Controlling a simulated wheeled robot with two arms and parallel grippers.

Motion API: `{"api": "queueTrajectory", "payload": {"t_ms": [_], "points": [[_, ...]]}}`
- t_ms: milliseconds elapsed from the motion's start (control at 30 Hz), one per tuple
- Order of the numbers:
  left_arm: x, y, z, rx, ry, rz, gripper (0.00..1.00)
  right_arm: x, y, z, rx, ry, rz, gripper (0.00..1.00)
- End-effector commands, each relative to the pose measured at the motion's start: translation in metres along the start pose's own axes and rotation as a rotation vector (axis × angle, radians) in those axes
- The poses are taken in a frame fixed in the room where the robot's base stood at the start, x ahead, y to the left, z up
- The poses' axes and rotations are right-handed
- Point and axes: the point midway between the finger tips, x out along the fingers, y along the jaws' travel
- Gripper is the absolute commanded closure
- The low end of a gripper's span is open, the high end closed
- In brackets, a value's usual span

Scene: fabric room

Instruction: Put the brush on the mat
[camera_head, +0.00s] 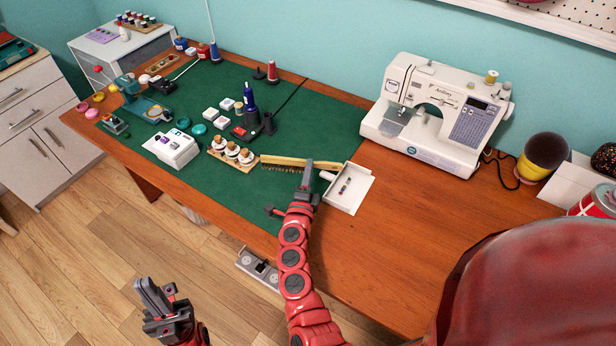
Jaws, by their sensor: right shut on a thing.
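The brush (285,163) is long, with a pale wooden back and dark bristles pointing down. It is over the right part of the green mat (330,122), near the mat's front right edge. My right gripper (307,170) is shut on the brush toward its right end. I cannot tell whether the bristles touch the mat. My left gripper (156,296) is low over the floor in front of the table, away from the brush. Its fingers look close together, and any gap between them is unclear.
A white tray (358,204) with small items is just right of the brush. A wooden rack of spools (232,153) is to its left. A white sewing machine (437,112) stands at the back right. The mat behind the brush has free room.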

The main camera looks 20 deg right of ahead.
Motion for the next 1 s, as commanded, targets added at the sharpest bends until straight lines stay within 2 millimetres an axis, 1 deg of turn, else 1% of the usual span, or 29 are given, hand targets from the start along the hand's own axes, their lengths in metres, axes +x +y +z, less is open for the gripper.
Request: {"api": "queueTrajectory", "payload": {"t_ms": [33,67,100,267,333,533,667,700,767,800,833,867,1000], "points": [[0.000,0.000,0.000,0.000,0.000,0.000,1.00,0.004,0.002,0.003,-0.003,-0.003,-0.001,1.00],[-0.001,0.000,0.000,0.000,0.000,0.000,1.00,0.003,0.008,0.004,-0.003,-0.007,0.000,1.00],[-0.001,0.000,0.000,0.000,0.000,0.000,1.00,0.002,0.015,0.005,-0.005,-0.009,0.001,1.00],[-0.002,0.000,0.000,0.000,0.000,0.000,1.00,0.002,0.033,0.003,-0.002,-0.005,0.000,1.00],[-0.002,0.000,0.000,0.000,0.000,0.000,1.00,0.002,0.035,0.003,-0.001,-0.004,0.000,1.00],[-0.002,0.000,0.000,0.000,0.000,0.000,1.00,0.002,0.035,0.002,0.001,-0.003,0.000,1.00],[-0.006,0.000,0.001,0.000,0.000,0.000,1.00,0.002,0.040,0.002,0.001,-0.002,0.000,1.00],[-0.005,0.000,0.001,0.000,0.000,0.000,1.00,0.002,0.039,0.002,0.001,-0.002,0.000,0.71],[-0.004,0.000,0.001,0.000,0.000,0.000,1.00,0.002,0.038,0.002,0.001,-0.002,0.000,0.60],[-0.004,0.000,0.001,0.000,0.000,0.000,1.00,0.002,0.038,0.002,0.001,-0.002,0.000,0.53],[-0.004,0.000,0.001,0.000,0.000,0.000,1.00,0.002,0.038,0.002,0.001,-0.002,0.000,0.48],[-0.004,0.000,0.001,0.000,0.000,0.000,1.00,0.002,0.038,0.002,0.001,-0.002,0.000,0.45],[-0.005,0.000,0.001,0.000,0.000,0.000,1.00,0.002,0.038,0.002,0.001,-0.002,0.000,0.45]]}}
